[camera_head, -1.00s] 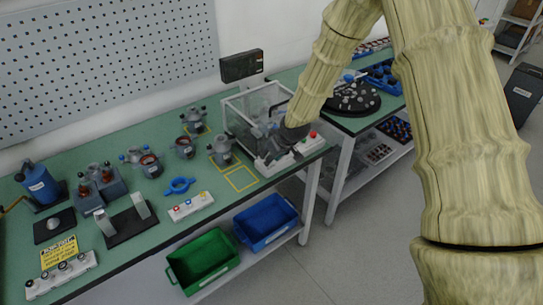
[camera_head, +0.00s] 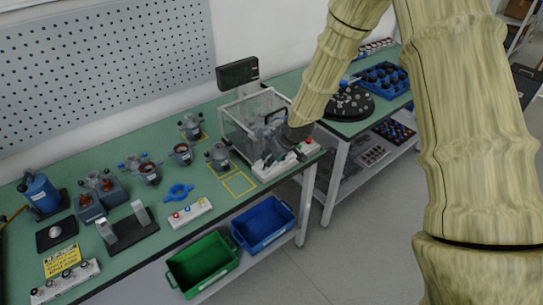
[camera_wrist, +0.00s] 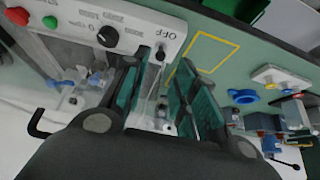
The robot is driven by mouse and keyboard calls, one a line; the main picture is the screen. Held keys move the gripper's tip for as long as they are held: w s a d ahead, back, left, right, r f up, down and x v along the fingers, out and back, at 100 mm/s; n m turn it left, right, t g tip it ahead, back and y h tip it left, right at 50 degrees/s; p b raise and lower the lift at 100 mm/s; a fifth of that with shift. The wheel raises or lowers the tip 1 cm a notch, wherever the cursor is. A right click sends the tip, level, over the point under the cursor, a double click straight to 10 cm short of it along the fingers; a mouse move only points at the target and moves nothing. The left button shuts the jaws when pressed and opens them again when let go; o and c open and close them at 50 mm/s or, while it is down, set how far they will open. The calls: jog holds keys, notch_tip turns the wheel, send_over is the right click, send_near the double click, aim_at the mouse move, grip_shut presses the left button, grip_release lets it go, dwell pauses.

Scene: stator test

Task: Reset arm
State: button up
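My arm reaches down from the top right in the head view. My gripper (camera_head: 270,134) is at the front of a clear-walled test box (camera_head: 240,118) on the green bench, partly hidden by my wrist. In the wrist view my gripper (camera_wrist: 160,98) has its two teal-padded fingers apart, with a visible gap and nothing clearly held between them. A white control panel (camera_wrist: 128,22) with a red button, a green button, a black knob and a switch marked OFF lies beyond the fingers. Whether the fingers touch anything there cannot be told.
Several grey stators, a blue ring (camera_head: 179,192) and a white button box (camera_head: 190,213) stand on the bench left of my gripper. A green bin (camera_head: 203,264) and a blue bin (camera_head: 263,224) sit below. A second bench with a dark turntable (camera_head: 349,103) is at right.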

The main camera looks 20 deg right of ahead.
jog(key=shift+f, duration=0.1)
jog(key=s+a+f+m+g+b, duration=0.2)
jog(key=s+a+f+g, duration=0.1)
jog(key=s+f, duration=1.8)
jog(key=s+d+f+m+g+h+b, duration=0.1)
jog(key=s+f, duration=0.2)
jog(key=s, duration=0.9)
jog(key=s+d+f+m+g+h, duration=0.1)
jog(key=s+f, duration=0.2)
jog(key=s, duration=0.9)
jog(key=shift+f+g+b, duration=0.2)
jog(key=shift+g+b, duration=0.1)
jog(key=shift+b, duration=0.05)
jog(key=shift+o, duration=0.4)
jog(key=shift+a, duration=0.1)
